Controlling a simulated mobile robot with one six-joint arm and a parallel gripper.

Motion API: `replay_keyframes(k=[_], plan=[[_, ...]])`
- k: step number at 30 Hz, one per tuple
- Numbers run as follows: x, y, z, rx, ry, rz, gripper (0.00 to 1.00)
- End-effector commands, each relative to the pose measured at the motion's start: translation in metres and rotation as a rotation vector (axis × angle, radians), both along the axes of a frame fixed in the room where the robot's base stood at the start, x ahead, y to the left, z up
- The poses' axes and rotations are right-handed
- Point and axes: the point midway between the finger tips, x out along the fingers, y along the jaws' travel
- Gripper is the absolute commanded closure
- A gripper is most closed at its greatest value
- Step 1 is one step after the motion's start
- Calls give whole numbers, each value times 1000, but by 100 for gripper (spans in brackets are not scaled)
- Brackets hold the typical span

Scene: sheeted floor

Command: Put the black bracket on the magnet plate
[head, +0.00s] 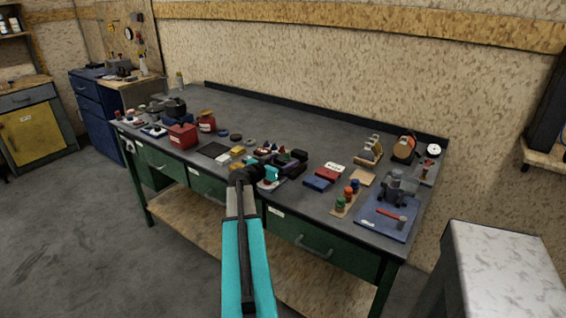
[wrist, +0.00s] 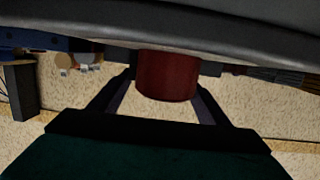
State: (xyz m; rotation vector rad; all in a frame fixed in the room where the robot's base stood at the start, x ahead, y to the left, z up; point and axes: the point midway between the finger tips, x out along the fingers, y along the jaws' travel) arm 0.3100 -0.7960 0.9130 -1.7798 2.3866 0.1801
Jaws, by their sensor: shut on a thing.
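My gripper (head: 246,174) is at the front edge of the workbench, among small parts, in the head view. In the wrist view my gripper (wrist: 166,76) is shut on a dark red, round-sided thing (wrist: 167,84) between its fingers. The arm hides much of that spot in the head view. A dark flat plate (head: 213,149) lies left of my gripper near the front edge; it may be the magnet plate, but I cannot be sure. I cannot pick out a black bracket for certain; several small dark pieces (head: 299,155) lie just right of my gripper.
The workbench (head: 270,115) has a clear back half. A red box (head: 182,136) stands at the left. A blue block (head: 317,184), a red block (head: 328,174) and a blue mat (head: 386,222) with a dark device lie to the right. A pale pedestal (head: 500,265) stands at far right.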

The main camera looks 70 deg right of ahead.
Motion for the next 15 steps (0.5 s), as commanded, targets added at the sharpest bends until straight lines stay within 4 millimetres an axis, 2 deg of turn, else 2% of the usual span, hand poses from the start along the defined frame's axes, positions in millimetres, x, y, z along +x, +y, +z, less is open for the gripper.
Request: replay_keyframes(k=[4,5,7,8,15], plan=[[0,0,-2,-1,0,0,59],[0,0,-1,0,0,0,25],[0,0,-1,0,0,0,13],[0,0,-1,0,0,0,10],[0,0,-1,0,0,0,10]])
